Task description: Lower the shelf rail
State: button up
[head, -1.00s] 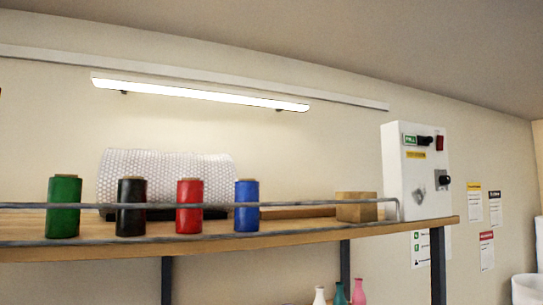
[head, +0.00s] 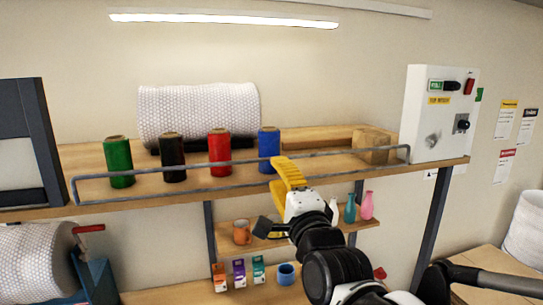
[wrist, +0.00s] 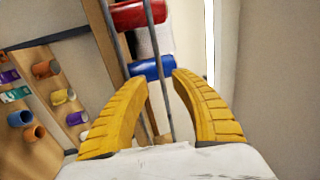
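The shelf rail (head: 225,164) is a thin grey metal bar with bent ends, standing above the front edge of the upper wooden shelf, in front of the spools. My gripper (head: 286,168) has yellow fingers and is at the front of the rail, just right of the blue spool (head: 268,142). In the wrist view my gripper (wrist: 154,79) is open, its fingers spread. Two grey bars, one of them the rail, run lengthwise through the gap between the fingers, with space on either side. I cannot tell which bar is nearer, and no contact is clear.
Green (head: 118,158), black (head: 172,155) and red (head: 219,150) spools stand behind the rail, with a bubble-wrap roll (head: 197,108) and wooden block (head: 376,140). A control box (head: 440,112) is at the right. A lower shelf (head: 262,238) holds a mug and bottles.

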aim_at(270, 160)
jog(key=p+x, duration=0.1)
jog(key=x, duration=0.5)
jog(key=shift+w, duration=0.2)
grip_shut()
